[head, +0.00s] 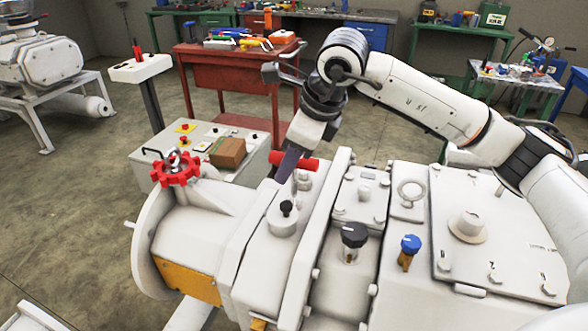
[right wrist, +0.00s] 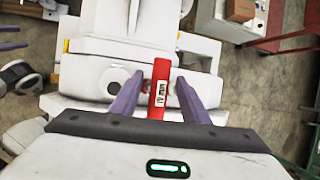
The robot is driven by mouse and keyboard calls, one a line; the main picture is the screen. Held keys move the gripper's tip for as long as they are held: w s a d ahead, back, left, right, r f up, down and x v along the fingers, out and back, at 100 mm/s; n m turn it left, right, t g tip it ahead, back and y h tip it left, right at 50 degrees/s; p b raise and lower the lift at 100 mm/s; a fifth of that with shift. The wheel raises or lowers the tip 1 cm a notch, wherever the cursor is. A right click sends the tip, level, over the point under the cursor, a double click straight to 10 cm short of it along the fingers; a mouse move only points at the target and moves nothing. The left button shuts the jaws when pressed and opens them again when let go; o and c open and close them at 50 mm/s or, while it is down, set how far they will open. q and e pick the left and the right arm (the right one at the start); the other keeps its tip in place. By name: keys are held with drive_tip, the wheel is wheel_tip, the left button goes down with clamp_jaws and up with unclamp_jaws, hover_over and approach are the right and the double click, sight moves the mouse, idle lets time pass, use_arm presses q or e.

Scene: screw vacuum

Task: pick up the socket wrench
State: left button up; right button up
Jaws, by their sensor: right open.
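The white machine (head: 210,235) carries a red handwheel (head: 176,170), a black knob (head: 354,235) and a blue knob (head: 410,243). Behind it are a white control cabinet with a brown box (head: 228,153) and a red tool table (head: 232,72). Open floor lies at the left.

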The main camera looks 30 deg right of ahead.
drive_tip(key=x, duration=0.4)
clamp_jaws()
drive_tip(key=shift+r, duration=0.1)
wheel_tip(320, 180, up, 10)
idle(0.6)
